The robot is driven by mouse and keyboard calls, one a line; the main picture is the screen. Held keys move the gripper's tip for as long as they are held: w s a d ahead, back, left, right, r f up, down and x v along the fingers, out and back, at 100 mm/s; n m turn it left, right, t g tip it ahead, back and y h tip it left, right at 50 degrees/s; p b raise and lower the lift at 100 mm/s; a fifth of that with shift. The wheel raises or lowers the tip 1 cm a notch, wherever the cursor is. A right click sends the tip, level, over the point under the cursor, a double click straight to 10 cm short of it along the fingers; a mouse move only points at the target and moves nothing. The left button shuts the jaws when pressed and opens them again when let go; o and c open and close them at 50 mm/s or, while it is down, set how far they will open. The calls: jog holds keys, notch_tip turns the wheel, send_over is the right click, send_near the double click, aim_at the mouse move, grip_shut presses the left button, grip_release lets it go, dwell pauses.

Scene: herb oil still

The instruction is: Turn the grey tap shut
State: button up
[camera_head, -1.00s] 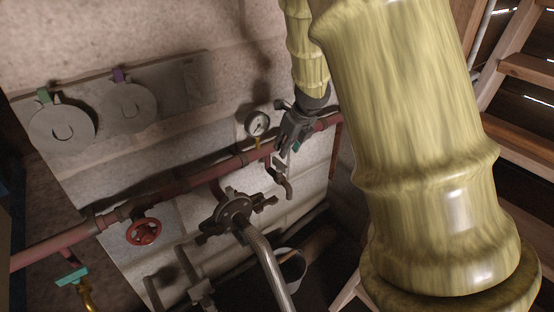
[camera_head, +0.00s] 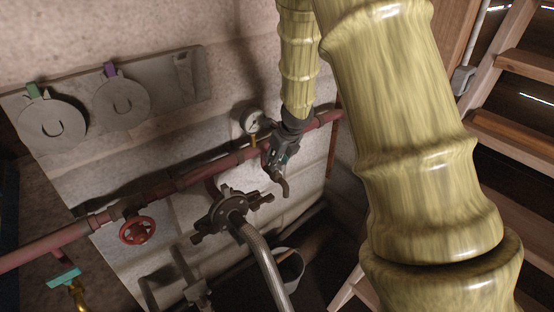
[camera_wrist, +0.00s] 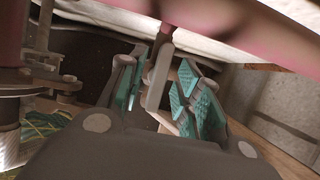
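The grey tap (camera_head: 283,186) hangs under the red pipe, right of the large valve; its curved spout shows below my gripper (camera_head: 277,157), which covers its upper part. In the wrist view, a flat grey lever (camera_wrist: 158,78), apparently the tap's handle, stands between the two teal-padded fingers of my gripper (camera_wrist: 160,85). The fingers are apart, with a visible gap on the left side of the lever. On the right, the lever is close to the pads; I cannot tell whether they touch.
The red pipe (camera_head: 180,184) runs along the wall, with a gauge (camera_head: 252,122) just left of my gripper. A large valve (camera_head: 232,208) with a braided hose and a red handwheel (camera_head: 137,230) are further left. A bucket (camera_head: 290,268) stands below. Wooden stairs (camera_head: 515,135) are at right.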

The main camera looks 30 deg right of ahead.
grip_shut()
